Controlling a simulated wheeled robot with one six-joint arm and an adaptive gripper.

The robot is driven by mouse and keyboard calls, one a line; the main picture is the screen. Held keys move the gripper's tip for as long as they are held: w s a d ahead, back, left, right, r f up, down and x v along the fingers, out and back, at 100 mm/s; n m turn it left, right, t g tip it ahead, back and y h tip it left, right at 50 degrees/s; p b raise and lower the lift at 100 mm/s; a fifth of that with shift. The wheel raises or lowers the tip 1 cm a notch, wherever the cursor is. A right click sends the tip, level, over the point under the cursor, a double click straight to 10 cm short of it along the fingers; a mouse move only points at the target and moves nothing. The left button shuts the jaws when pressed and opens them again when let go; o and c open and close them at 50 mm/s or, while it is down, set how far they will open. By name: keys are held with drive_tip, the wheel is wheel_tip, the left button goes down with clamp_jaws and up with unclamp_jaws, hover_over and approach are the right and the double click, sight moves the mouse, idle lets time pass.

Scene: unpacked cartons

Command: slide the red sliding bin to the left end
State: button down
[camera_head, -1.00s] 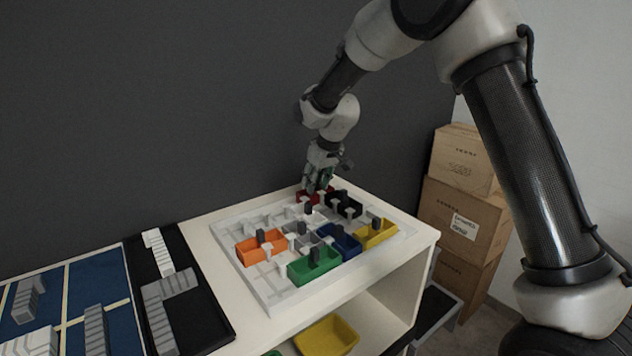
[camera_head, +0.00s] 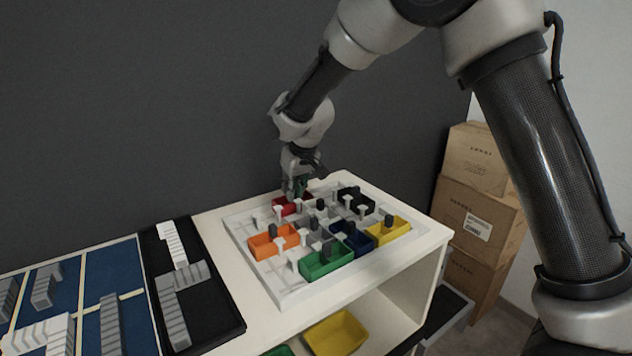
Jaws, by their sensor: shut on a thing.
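The red sliding bin (camera_head: 284,208) sits in the back row of the white slotted tray (camera_head: 292,298), around the middle of that row. My gripper (camera_head: 296,192) reaches down onto it from above and is shut on it, most likely on its upright handle, which the fingers hide. Slots of the tray to the left of the red bin look empty.
The tray also holds an orange bin (camera_head: 265,246), a green bin (camera_head: 322,267), a blue bin (camera_head: 358,246), a yellow bin (camera_head: 398,235) and a black bin (camera_head: 367,203). White posts stand between them. Cartons (camera_head: 480,215) are stacked at the right.

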drive_tip(key=s+a, duration=0.2)
drive_tip(key=a, duration=0.1)
drive_tip(key=s+a, duration=0.2)
drive_tip(key=a, duration=0.2)
drive_tip(key=s+a, duration=0.3)
drive_tip(key=shift+a, duration=0.15)
drive_tip(key=c, duration=1.4)
unclamp_jaws()
drive_tip(key=shift+s+a, duration=0.1)
drive_tip(key=shift+a, duration=0.05)
drive_tip(key=shift+c, duration=0.2)
drive_tip(key=shift+r, duration=0.5)
drive_tip(key=v, duration=1.1)
